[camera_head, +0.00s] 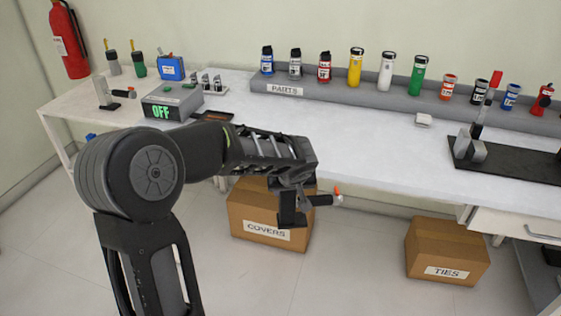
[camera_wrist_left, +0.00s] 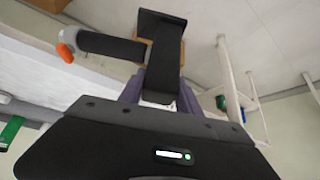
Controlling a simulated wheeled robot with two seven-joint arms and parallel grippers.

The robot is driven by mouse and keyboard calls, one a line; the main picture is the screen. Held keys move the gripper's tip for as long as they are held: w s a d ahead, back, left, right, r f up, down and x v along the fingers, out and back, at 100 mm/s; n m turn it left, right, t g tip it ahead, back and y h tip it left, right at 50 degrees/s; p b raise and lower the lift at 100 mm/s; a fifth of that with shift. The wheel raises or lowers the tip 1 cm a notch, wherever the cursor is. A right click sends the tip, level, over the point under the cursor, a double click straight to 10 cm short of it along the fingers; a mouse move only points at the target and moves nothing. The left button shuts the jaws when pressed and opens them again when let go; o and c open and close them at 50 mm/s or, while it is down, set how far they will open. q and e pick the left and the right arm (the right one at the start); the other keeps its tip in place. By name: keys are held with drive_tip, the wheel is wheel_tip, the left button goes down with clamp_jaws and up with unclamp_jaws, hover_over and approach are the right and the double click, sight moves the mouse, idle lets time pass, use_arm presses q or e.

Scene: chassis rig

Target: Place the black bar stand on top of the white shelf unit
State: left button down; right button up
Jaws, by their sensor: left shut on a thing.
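The black bar stand (camera_head: 291,214) is in my left gripper (camera_head: 290,182), with its bar pointing right and ending in an orange tip. In the wrist view the stand (camera_wrist_left: 165,62) shows a flat black end, a post and a side bar with the orange tip at left. The gripper is shut on it, and the fingers are partly hidden there. In the head view the stand hangs in front of the white bench, above the floor and overlapping the COVERS box. I cannot clearly make out a white shelf unit; a white frame (camera_wrist_left: 232,85) shows in the wrist view. My right gripper is not in view.
The white bench (camera_head: 370,150) carries a grey PARTS rack (camera_head: 340,92) with several bottles, a grey OFF box (camera_head: 172,102) and a black-based fixture (camera_head: 515,160). Cardboard COVERS (camera_head: 270,245) and TIES (camera_head: 447,250) boxes stand on the floor. The bench's middle is mostly clear.

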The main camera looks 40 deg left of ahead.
use_arm(q)
drive_tip(key=s+d+f, duration=0.3)
drive_tip(key=d+f, duration=0.3)
drive_tip(key=s+d+f+m, duration=0.1)
drive_tip(key=s+d+f, duration=0.2)
drive_tip(key=d+f, duration=0.2)
drive_tip(key=s+d+f+m+h, duration=0.1)
drive_tip(key=s+d+f, duration=0.3)
drive_tip(key=d+f, duration=0.2)
drive_tip(key=shift+d+f+t, duration=0.3)
drive_tip(key=shift+d+t, duration=0.1)
drive_tip(key=shift+d, duration=0.6)
